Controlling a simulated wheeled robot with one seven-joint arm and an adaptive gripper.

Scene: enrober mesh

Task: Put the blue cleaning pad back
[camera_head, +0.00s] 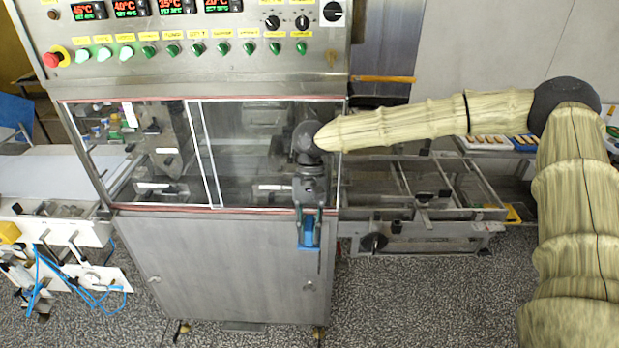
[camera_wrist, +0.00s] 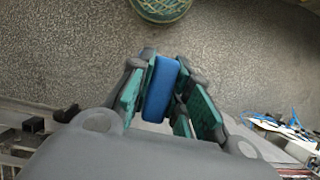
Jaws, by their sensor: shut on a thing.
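The blue cleaning pad (camera_head: 309,232) is in my gripper (camera_head: 308,222), in front of the steel cabinet door below the machine's glass windows. In the wrist view the blue pad (camera_wrist: 160,90) sits upright between the green-lined fingers of my gripper (camera_wrist: 165,85), which are shut on it. The pad hangs in the air above the speckled floor. I cannot see an obvious resting place for the pad.
The enrober machine (camera_head: 230,265) stands in the middle, with a control panel (camera_head: 190,45) above its windows. A conveyor frame (camera_head: 430,230) is at the right, a white table (camera_head: 60,175) at the left. Blue tubing (camera_head: 75,285) lies lower left.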

